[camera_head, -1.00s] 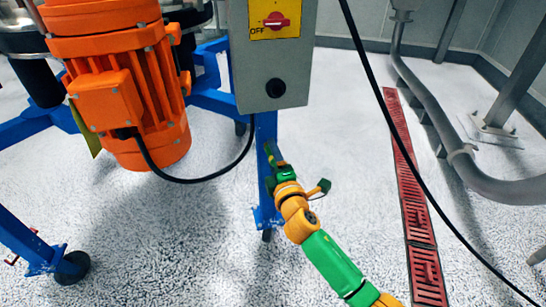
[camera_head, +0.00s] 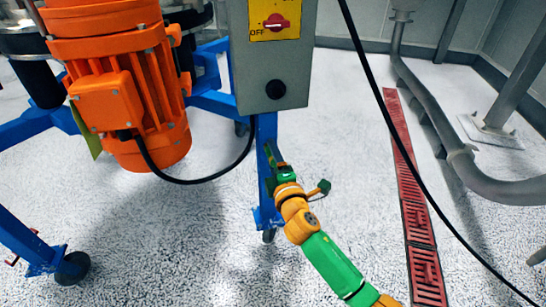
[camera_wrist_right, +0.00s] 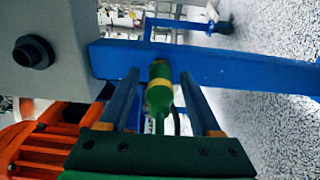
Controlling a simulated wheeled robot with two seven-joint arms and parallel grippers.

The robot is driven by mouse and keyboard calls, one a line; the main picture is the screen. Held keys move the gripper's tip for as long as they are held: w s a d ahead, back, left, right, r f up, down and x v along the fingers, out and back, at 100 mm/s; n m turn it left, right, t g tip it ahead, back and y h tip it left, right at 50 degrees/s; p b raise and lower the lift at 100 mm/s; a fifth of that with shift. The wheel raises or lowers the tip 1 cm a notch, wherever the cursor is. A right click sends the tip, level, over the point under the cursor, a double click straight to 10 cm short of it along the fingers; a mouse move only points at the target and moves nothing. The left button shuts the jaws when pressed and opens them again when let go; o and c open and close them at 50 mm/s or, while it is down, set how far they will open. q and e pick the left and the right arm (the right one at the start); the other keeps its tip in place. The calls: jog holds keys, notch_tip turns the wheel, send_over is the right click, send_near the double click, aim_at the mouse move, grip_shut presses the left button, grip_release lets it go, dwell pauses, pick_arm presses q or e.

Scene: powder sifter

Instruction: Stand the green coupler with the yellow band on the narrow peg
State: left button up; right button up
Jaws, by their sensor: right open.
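The green coupler with the yellow band (camera_wrist_right: 160,92) shows in the right wrist view, lying lengthwise between the fingers of my right gripper (camera_wrist_right: 160,75). The fingers are apart, with a gap on each side of the coupler. I cannot tell what the coupler rests on. In the head view my right gripper (camera_head: 273,156) is at the blue leg below the grey control box, and the coupler cannot be made out there. I cannot make out the narrow peg in either view. My left gripper is not in view.
The grey control box (camera_head: 285,88) hangs above my right gripper. An orange motor (camera_head: 125,85) stands left of it, with a black cable between. A blue beam (camera_wrist_right: 230,66) crosses behind the coupler.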

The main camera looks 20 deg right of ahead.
dwell(0.3)
grip_shut()
dwell(1.2)
jog(key=shift+s+a+p, duration=0.1)
jog(key=shift+s+p, duration=0.75)
jog(key=shift+s, duration=2.15)
jog(key=shift+r, duration=0.1)
